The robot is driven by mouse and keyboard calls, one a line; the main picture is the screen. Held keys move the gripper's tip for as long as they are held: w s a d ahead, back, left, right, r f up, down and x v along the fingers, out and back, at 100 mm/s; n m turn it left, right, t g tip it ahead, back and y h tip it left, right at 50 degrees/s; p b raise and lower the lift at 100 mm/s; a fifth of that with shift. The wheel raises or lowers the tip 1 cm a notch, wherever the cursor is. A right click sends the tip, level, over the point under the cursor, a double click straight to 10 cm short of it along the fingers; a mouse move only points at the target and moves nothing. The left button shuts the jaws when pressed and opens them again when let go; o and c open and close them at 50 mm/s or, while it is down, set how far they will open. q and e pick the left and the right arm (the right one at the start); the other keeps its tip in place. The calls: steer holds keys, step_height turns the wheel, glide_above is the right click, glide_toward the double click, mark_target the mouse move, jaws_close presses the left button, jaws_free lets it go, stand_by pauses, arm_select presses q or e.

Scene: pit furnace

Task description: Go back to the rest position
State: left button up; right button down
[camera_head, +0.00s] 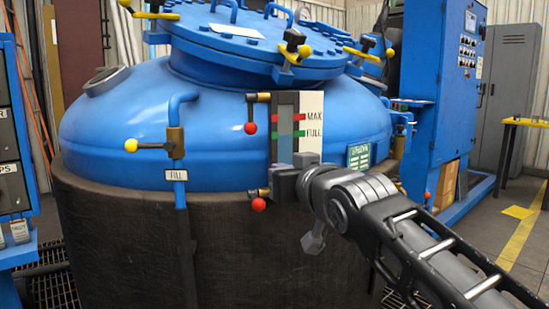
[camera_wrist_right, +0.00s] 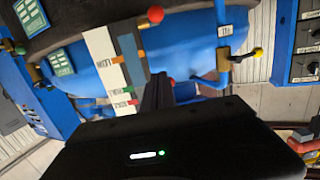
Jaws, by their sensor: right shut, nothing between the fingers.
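My right arm comes in from the right in the head view. Its gripper (camera_head: 284,184) is in front of the lower end of the level gauge (camera_head: 285,132) on the blue furnace vessel (camera_head: 225,125). The gripper is shut and empty. In the wrist view the closed fingers (camera_wrist_right: 158,92) point toward the gauge, which appears upside down with its white MAX and FULL panel (camera_wrist_right: 104,62). I cannot tell whether the fingers touch anything. A red valve knob (camera_head: 259,204) is just left of the gripper; another (camera_head: 251,128) is above it. My left gripper is not in view.
A pipe marked FILL (camera_head: 176,175) with a yellow knob (camera_head: 131,146) stands left of the gauge. A green label plate (camera_head: 358,156) sits just above my right wrist. Floor shows at far right.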

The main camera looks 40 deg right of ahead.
steer(key=shift+s+a+f, duration=0.1)
steer(key=shift+s+f, duration=0.05)
steer(key=shift+s, duration=0.15)
stand_by(0.4)
